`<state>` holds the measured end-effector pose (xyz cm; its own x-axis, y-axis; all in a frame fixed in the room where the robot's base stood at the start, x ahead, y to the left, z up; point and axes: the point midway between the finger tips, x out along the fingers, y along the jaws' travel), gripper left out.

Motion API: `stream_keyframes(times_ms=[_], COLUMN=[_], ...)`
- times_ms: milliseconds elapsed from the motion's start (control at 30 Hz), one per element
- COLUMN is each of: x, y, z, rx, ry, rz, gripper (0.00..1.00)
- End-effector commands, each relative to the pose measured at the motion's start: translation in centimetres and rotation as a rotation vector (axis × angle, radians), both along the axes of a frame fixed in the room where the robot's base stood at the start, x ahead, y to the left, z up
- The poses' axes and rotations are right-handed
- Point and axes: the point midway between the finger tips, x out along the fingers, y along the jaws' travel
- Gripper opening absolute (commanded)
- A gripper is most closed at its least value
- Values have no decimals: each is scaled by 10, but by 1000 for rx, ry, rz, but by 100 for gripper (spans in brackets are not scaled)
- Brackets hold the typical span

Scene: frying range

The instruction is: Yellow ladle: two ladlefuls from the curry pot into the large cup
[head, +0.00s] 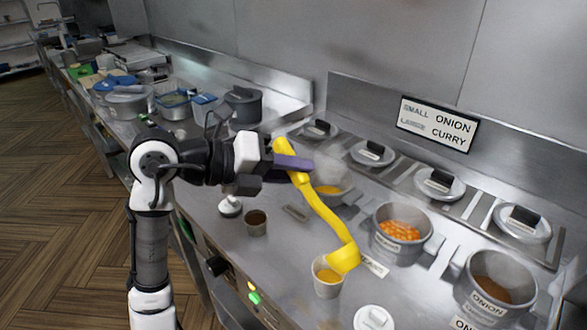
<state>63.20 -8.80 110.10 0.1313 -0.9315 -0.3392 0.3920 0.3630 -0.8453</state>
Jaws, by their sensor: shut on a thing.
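My gripper (290,163) is shut on the upper handle of the yellow ladle (322,212). The ladle slants down to the right, and its bowl is over the right side of a pale cup (327,289), the larger-looking of two cups. Yellow-orange food shows inside this cup. I cannot tell whether the bowl touches the rim or holds anything. A pot with yellow contents (349,196), probably the curry pot, stands behind the ladle, partly hidden by it; its label is not readable.
A smaller cup (256,226) with dark contents stands to the left. A pot of orange food (402,249) and a pot labelled onion (493,296) stand at the right. A white lid (373,318) lies at the front. A sign (437,123) reads small onion, and curry below.

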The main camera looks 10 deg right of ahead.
Motion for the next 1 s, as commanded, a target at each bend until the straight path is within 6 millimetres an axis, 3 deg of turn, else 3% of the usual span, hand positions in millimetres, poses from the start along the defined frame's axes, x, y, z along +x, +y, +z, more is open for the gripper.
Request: stream_keyframes(times_ms=[200,533,767,1000], x=[-21,-63,-97,-112], y=[-9,-27,-42,-49], z=[32,58,54,55], rx=[91,230,330,380], ry=[-207,-528,-767,-878], rz=[1,0,-4,-2], gripper=[2,2,2,2])
